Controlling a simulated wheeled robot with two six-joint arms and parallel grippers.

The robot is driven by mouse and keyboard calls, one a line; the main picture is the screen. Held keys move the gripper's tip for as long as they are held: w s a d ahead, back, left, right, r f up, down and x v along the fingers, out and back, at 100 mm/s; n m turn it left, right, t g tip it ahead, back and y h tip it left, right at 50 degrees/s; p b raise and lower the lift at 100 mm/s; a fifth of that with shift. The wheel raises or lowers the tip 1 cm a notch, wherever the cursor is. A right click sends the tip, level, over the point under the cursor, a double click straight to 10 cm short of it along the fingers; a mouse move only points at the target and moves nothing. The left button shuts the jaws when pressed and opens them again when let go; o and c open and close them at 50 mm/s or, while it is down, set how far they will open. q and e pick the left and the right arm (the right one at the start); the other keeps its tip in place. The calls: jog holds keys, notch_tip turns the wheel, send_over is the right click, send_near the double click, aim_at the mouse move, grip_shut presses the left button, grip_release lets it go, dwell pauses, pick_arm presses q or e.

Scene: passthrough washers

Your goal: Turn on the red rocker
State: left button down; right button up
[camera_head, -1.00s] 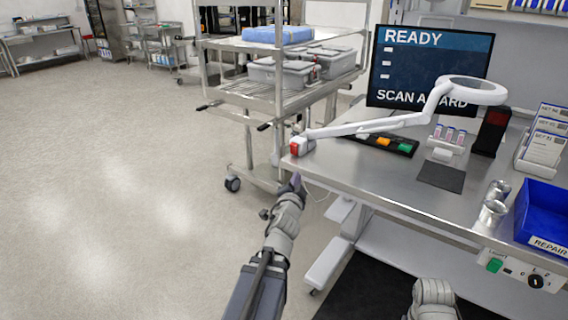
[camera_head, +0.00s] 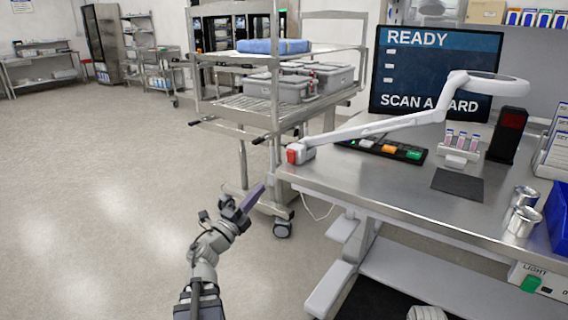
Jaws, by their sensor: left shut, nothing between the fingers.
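The red rocker (camera_head: 291,157) is a small red switch on the white base of the magnifier lamp (camera_head: 400,122), at the near left corner of the steel workbench (camera_head: 350,185). Whether it is on or off cannot be told. My left gripper (camera_head: 252,197) is shut and empty, its purple-grey fingers pointing up and right. In the picture it is below and left of the rocker, apart from it, over the floor beside the bench corner. My right gripper is out of view; only a bit of my right arm shows at the bottom edge.
A steel cart (camera_head: 255,110) with grey bins stands behind the bench corner. The monitor (camera_head: 436,70) reads READY. The floor at left is clear.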

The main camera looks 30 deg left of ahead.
aim_at(290, 154)
pick_arm(q)
jog(key=p+x, duration=0.4)
jog(key=x, duration=1)
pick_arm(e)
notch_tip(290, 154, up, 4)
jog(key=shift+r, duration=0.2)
pick_arm(q)
jog(key=shift+w+r+p, duration=0.1)
jog(key=shift+p, duration=0.2)
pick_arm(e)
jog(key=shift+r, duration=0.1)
